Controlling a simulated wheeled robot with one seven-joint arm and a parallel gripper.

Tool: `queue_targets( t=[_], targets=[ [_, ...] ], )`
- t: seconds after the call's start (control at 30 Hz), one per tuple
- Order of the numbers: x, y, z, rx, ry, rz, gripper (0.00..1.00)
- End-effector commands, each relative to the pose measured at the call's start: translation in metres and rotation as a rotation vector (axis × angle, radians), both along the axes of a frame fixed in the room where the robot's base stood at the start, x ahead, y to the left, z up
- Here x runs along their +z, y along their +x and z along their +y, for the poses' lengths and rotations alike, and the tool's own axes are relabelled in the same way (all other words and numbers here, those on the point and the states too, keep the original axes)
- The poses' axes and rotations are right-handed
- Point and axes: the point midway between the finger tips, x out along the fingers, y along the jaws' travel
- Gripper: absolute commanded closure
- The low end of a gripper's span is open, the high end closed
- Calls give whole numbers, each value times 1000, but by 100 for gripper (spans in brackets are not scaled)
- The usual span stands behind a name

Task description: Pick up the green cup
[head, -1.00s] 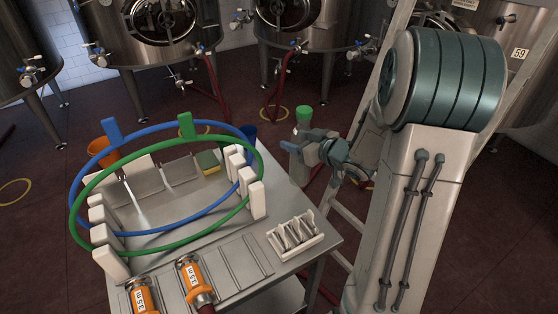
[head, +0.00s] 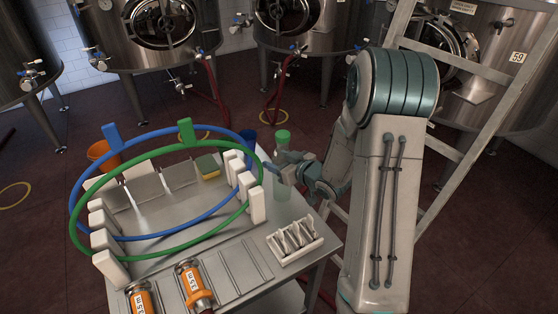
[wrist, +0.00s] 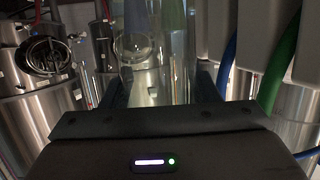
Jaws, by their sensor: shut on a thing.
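In the wrist view the clear body (wrist: 155,55) stands between my two dark fingers (wrist: 160,90). I cannot tell whether its base touches the table (head: 302,268).
Blue (head: 112,137) and green (head: 187,132) hoops lean on white posts. A white rack (head: 295,240) and orange-banded cylinders (head: 193,285) are in front. A ladder (head: 464,150) stands right.

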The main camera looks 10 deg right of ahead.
Motion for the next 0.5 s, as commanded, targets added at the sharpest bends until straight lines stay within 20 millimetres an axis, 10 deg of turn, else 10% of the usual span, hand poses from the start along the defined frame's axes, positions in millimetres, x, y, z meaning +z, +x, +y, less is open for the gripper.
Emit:
queue_targets(
  t=[0.17,0.2,0.27,0.5],
  targets=[
    [-4,0,0,0,0,-1,76],
    [-4,0,0,0,0,0,39],
    [-3,0,0,0,0,0,23],
    [-3,0,0,0,0,0,23]
  ],
)
